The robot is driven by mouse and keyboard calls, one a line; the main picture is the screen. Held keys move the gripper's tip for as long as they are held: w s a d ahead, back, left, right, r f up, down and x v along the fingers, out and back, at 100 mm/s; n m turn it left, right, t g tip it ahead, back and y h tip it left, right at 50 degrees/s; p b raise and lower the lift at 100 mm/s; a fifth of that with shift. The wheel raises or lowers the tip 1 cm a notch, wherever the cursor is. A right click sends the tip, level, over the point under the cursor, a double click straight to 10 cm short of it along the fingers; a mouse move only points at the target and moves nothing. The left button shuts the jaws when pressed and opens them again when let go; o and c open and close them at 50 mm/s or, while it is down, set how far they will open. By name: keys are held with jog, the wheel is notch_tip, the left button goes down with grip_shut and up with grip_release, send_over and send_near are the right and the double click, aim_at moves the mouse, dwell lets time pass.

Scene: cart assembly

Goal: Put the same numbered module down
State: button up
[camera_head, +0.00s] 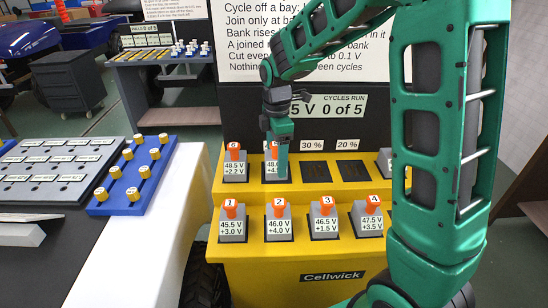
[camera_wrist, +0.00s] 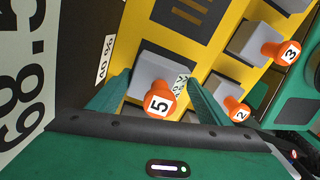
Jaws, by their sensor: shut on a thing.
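The module numbered 5 has a grey body (camera_wrist: 160,72) and an orange knob (camera_wrist: 161,103). It is between the two fingers of my gripper (camera_wrist: 160,92), which is shut on it. In the head view, my gripper (camera_head: 278,160) is over the second bay of the rear row on the yellow cart (camera_head: 300,268), and part of the module (camera_head: 271,171) shows under it. The module looks upright at that bay. I cannot tell whether its base touches the cart, and my fingers hide part of its label.
Module 6 (camera_head: 236,168) stands directly left. Modules 1 (camera_head: 231,227), 2 (camera_head: 279,225), 3 (camera_head: 323,224) and 4 (camera_head: 368,221) stand in the front row. Two dark bays (camera_head: 316,172) (camera_head: 353,170) to the right are empty. A dark display panel rises behind.

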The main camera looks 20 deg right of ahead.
jog(key=o, duration=1.5)
notch_tip(320, 180, up, 12)
jog(key=shift+r, duration=0.1)
jog(key=s+d+f+m, duration=0.2)
jog(key=s+d+m, duration=0.3)
jog(key=s+m, duration=0.3)
jog(key=s+d+f+m, duration=0.2)
jog(key=s+d+m, duration=0.4)
jog(key=s, duration=0.7)
jog(key=s+d+f+m, duration=0.2)
jog(key=s+d+m, duration=0.4)
jog(key=s+m, duration=0.3)
jog(key=shift+s+f+m, duration=0.3)
jog(key=shift+s+m, duration=0.1)
jog(key=shift+s, duration=0.35)
